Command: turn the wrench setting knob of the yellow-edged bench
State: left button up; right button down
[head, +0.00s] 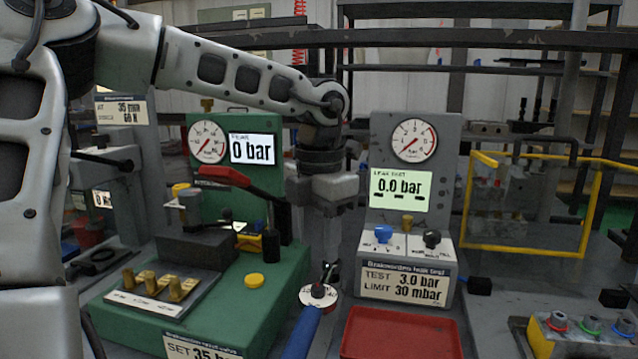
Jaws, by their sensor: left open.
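My left arm comes in from the left, and its gripper (326,262) points down at the middle of the view. It is open, with its fingers seen almost edge-on. Just below the fingertips is the round pale head of a blue-handled tool (304,332), with a dark and red centre. I cannot tell whether the fingers touch it. A yellow-edged block (541,340) at the lower right carries red, blue and green ringed knobs (591,325). It is partly cut off by the frame. I cannot tell which knob is the wrench setting knob. My right gripper is out of view.
A green stand (238,305) with a gauge and red lever (225,177) is on the left. A grey test unit (405,284) with blue and black knobs stands right of the gripper, behind a red tray (400,335). A yellow frame (530,249) stands at the right.

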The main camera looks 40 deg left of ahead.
pick_arm(q)
notch_tip(320, 180, up, 8)
jog(key=p, duration=0.1)
jog(key=shift+r, duration=0.25)
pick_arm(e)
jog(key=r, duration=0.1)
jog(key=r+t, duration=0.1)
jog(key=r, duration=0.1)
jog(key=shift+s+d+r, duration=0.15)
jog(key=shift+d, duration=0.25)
pick_arm(q)
jog(key=shift+d, duration=0.1)
